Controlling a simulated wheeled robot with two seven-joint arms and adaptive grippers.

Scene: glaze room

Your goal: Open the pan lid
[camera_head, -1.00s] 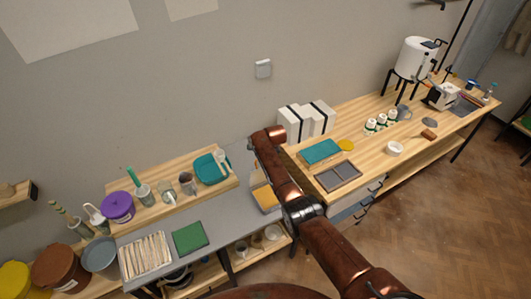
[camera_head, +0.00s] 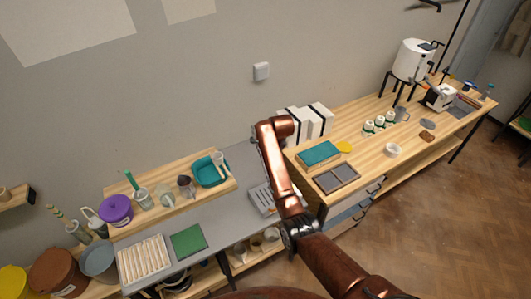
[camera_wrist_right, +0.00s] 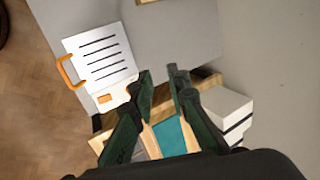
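A white slotted panel (camera_wrist_right: 100,57) with an orange handle (camera_wrist_right: 68,72) and a small orange label (camera_wrist_right: 105,98) lies at the grey table's front edge in the right wrist view. It also shows as a grey slotted face (camera_head: 263,199) left of my arm in the head view. I cannot tell for certain that this panel is the pan lid. My right gripper (camera_wrist_right: 161,78) has its dark fingers apart with nothing between them, to the right of the panel and not touching it. My right arm hides the gripper in the head view. My left gripper is not in view.
White blocks with black bands (camera_head: 307,122), a teal slab (camera_head: 319,153) and a dark grey tray (camera_head: 336,178) stand on the wooden table to the right. A green mat (camera_head: 188,240) and a teal basin (camera_head: 210,170) are to the left. The grey tabletop (camera_head: 235,205) has clear room.

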